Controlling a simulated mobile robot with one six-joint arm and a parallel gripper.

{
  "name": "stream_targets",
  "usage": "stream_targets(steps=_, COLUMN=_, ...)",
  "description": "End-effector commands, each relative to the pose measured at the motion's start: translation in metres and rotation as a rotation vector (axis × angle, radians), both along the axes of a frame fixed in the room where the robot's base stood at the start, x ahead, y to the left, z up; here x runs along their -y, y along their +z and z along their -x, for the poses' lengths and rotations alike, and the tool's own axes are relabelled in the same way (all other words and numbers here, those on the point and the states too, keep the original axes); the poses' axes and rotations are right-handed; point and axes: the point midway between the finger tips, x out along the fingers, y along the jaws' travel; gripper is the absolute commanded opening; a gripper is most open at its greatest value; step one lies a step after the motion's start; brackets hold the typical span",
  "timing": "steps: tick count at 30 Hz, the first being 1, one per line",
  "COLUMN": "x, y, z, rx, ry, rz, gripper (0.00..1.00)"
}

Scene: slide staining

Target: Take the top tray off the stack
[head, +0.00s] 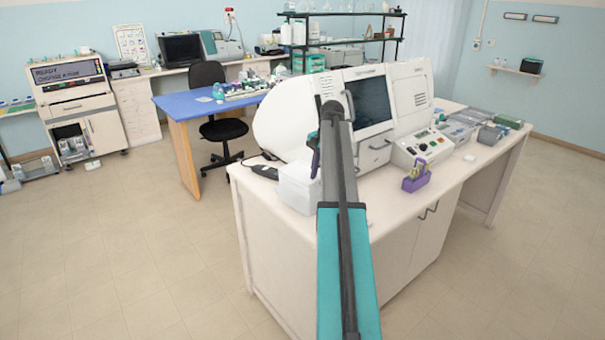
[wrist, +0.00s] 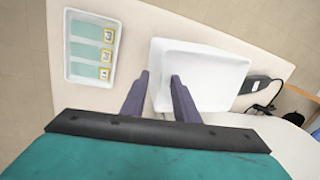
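A stack of white trays (wrist: 212,72) shows in the wrist view, with one tray set slightly askew over another. In the head view the white stack (head: 299,190) stands at the bench's near left corner, partly hidden by my arm. My gripper (wrist: 159,79) is open and empty, its two dark fingers apart at the stack's left edge. The left finger is outside the edge and the right finger overlaps the white tray. I cannot tell whether either touches. In the head view only part of my gripper (head: 315,160) shows, above the stack.
A white tray with several labelled slides on green strips (wrist: 68,50) lies left of the stack in the wrist view. A black device with a cable (wrist: 257,86) lies to its right. A large white machine (head: 285,115) stands behind, and a purple rack (head: 416,183) to the right.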

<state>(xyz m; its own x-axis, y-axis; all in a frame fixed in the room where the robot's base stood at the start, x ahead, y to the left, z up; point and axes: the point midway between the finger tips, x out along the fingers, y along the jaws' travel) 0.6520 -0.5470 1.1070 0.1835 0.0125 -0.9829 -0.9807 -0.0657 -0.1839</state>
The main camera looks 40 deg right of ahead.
Motion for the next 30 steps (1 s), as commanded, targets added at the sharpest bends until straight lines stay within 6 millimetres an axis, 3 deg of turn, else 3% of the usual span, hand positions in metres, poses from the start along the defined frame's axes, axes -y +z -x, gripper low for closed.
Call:
stream_targets(steps=16, x=-0.0001, y=-0.0007, z=-0.0003, rx=0.0, ry=0.0, rz=0.0, gripper=0.27)
stream_targets(steps=21, x=-0.0002, y=-0.0007, z=-0.0003, rx=0.0, ry=0.0, rz=0.0, gripper=0.0)
stream_targets(steps=30, x=-0.0004, y=-0.0011, z=-0.0006, rx=0.0, ry=0.001, rz=0.0, gripper=0.0)
